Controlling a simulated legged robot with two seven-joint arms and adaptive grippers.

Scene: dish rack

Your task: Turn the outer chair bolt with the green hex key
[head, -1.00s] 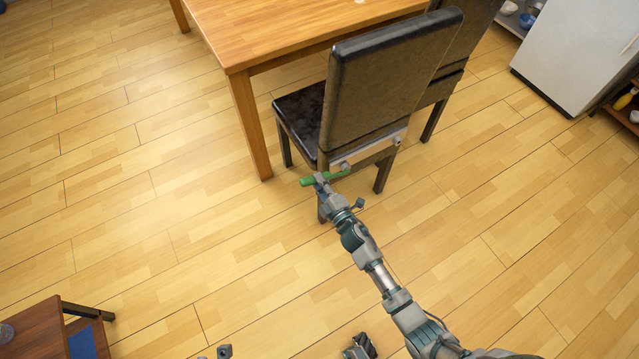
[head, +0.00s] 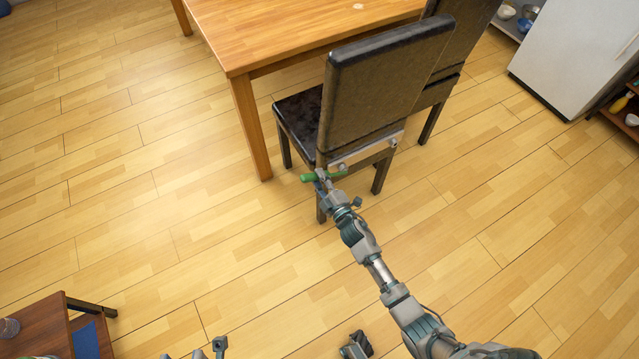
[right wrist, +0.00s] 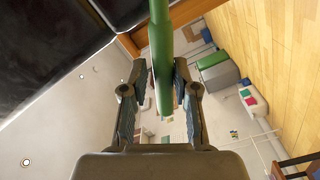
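The green hex key (head: 309,178) is at the low back of the nearer dark chair (head: 375,95), by the light crossbar (head: 365,152). My right gripper (head: 326,177) is at the key. In the right wrist view, the green shaft (right wrist: 161,45) runs down between the two fingers of the gripper (right wrist: 161,88), which are closed in on it from both sides. Grey parts that look like my left gripper (head: 208,352) show at the bottom edge, mostly cut off.
A wooden table (head: 290,30) stands behind the chair, with a second dark chair (head: 462,40) beside it. A white cabinet (head: 570,50) is at the upper right. A small brown table (head: 40,325) is at the lower left. The wooden floor between is clear.

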